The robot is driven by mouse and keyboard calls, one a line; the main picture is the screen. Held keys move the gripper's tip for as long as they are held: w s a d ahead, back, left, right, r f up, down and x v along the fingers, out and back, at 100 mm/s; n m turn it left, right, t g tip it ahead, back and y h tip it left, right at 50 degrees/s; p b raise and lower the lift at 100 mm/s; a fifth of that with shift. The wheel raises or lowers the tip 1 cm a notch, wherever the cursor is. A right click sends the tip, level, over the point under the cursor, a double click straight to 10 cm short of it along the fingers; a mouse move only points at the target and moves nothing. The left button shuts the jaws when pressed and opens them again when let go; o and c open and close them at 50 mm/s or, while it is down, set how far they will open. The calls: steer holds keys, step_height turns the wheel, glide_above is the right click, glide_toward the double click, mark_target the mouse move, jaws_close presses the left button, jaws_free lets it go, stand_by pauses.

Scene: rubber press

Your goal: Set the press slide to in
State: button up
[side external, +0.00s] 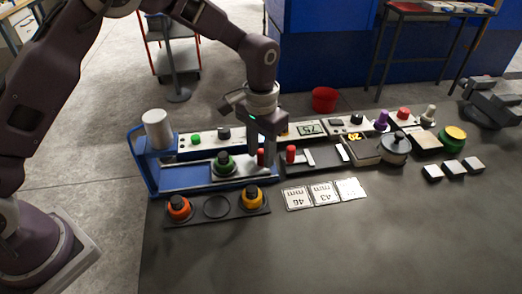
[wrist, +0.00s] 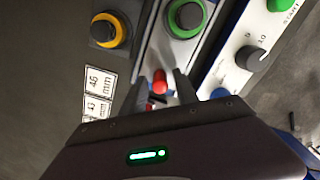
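The press slide (side external: 205,172) is a light metal plate in the blue-framed press (side external: 158,178). A green-ringed black piece (side external: 223,163) sits on it; the wrist view shows the plate (wrist: 158,48) and the green ring (wrist: 187,17). A red handle (wrist: 159,80) stands near the slide's end. My gripper (wrist: 160,82) is open, one finger on each side of this handle, with gaps showing. In the side view my gripper (side external: 262,160) partly hides the red handle (side external: 260,157). Contact cannot be told.
A dark tray (side external: 232,212) in front holds orange-ringed and yellow-ringed pieces beside an empty round place. White number cards (side external: 323,193) lie right of it. Another red handle (side external: 291,153) stands right of my gripper. A control panel (side external: 310,128) with knobs and displays runs behind.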

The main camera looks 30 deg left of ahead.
jaws_close()
stand_by(1.2)
